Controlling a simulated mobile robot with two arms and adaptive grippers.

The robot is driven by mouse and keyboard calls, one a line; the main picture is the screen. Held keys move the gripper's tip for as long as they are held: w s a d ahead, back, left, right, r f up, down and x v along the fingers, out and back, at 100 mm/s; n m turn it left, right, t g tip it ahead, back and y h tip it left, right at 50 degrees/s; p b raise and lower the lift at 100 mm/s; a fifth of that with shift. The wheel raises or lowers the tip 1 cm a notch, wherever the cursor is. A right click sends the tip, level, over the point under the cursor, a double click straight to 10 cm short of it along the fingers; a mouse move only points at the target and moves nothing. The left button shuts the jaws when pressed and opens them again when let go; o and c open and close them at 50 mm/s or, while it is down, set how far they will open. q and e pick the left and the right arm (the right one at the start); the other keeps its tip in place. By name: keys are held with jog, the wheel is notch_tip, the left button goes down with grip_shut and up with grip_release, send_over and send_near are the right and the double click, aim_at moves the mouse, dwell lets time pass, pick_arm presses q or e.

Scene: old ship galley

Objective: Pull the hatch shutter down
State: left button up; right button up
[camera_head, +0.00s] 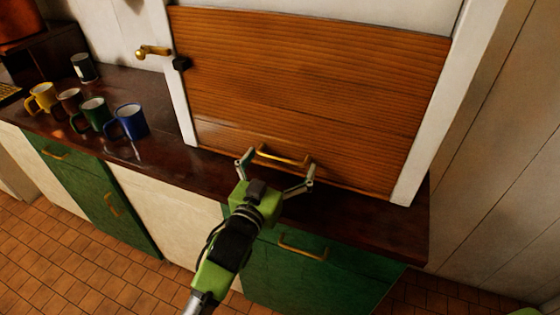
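The hatch shutter (310,85) is a broad wooden panel with horizontal grain, set in a white frame. It covers the hatch opening, and its lower edge is at or very close to the dark countertop. A brass bar handle (282,157) is fixed low on the shutter. My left gripper (278,164) is at the handle, its two fingers spread wide, one near each end of the bar. It is not closed on the bar; whether the fingers touch it cannot be told.
The dark wooden countertop (165,155) runs below the shutter. Yellow, brown, green (92,115) and blue (128,122) mugs stand on it at left, with a dark cup (84,67) behind. A brass lever (153,51) and black catch (181,63) sit by the left frame. Green cupboards are below.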

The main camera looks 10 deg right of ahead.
pick_arm(q)
jog(key=v, duration=1.2)
